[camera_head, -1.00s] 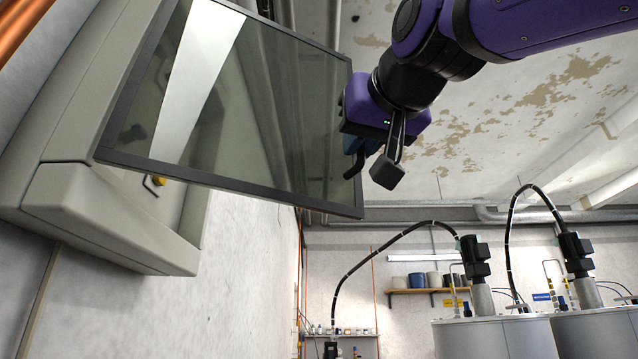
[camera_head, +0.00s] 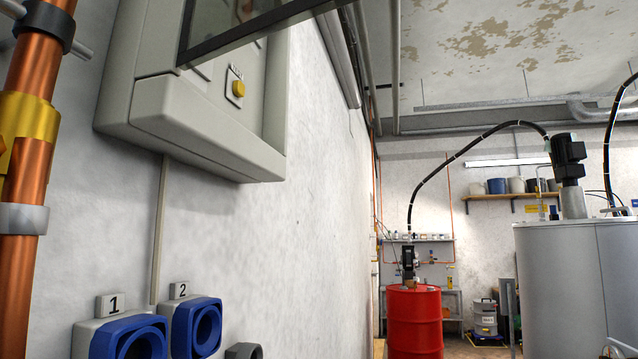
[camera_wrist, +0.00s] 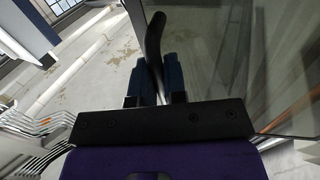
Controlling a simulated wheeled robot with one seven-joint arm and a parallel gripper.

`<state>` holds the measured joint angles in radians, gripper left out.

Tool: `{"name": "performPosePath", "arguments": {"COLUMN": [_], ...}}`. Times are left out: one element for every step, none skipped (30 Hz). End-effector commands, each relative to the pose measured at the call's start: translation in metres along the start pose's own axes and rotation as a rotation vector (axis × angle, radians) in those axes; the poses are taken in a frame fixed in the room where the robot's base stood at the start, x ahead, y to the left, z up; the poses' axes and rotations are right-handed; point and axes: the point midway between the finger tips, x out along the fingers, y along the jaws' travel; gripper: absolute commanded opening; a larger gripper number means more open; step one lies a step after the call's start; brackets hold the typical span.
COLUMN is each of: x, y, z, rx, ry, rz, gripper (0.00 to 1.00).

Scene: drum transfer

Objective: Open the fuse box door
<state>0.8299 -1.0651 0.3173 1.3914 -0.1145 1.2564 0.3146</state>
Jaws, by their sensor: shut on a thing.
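The grey fuse box (camera_head: 190,128) is on the left wall, at the upper left of the head view. Its dark-framed glass door (camera_head: 250,34) stands swung out from the box; only its lower edge shows at the top. A yellow button (camera_head: 239,88) shows inside the box. In the wrist view, my gripper (camera_wrist: 157,82) is shut on the black door handle (camera_wrist: 153,38), with the door's glass pane (camera_wrist: 225,60) to the right. The gripper is out of the head view.
A copper pipe (camera_head: 24,150) runs down the wall at the left. Blue sockets (camera_head: 196,328) are below the box. A red drum (camera_head: 414,322) and a large grey tank (camera_head: 575,275) stand farther back.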

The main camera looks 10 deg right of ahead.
Motion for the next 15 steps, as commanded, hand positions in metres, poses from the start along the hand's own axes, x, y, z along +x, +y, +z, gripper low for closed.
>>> {"name": "performPosePath", "arguments": {"x": [-0.0043, -0.0062, -0.0083, -0.0096, -0.0107, -0.0119, -0.0126, -0.0132, -0.0137, -0.0139, -0.014, -0.014, -0.014, -0.014, -0.0139], "y": [-0.0001, 0.0001, 0.0002, 0.0002, 0.0002, 0.0002, 0.0002, 0.0002, 0.0002, 0.0003, 0.0003, 0.0003, 0.0003, 0.0003, 0.0003], "z": [-0.0007, -0.0007, -0.0008, -0.0008, -0.0007, -0.0007, -0.0007, -0.0007, -0.0008, -0.0008, -0.0008, -0.0009, -0.0009, -0.001, -0.001], "rx": [0.001, 0.0, 0.0, 0.0, 0.0, 0.0, 0.0, 0.0, 0.0, 0.0, 0.0, 0.0, 0.0, 0.0, 0.0], "ry": [0.002, 0.002, 0.003, 0.002, 0.002, 0.002, 0.002, 0.002, 0.002, 0.002, 0.002, 0.002, 0.002, 0.002, 0.003], "rz": [0.013, 0.02, 0.028, 0.033, 0.037, 0.041, 0.043, 0.045, 0.046, 0.047, 0.047, 0.047, 0.047, 0.047, 0.047], "gripper": [0.0, 0.0, 0.0, 0.0, 0.0, 0.0, 0.0, 0.0, 0.0, 0.0, 0.0, 0.0, 0.0, 0.0, 0.0]}}
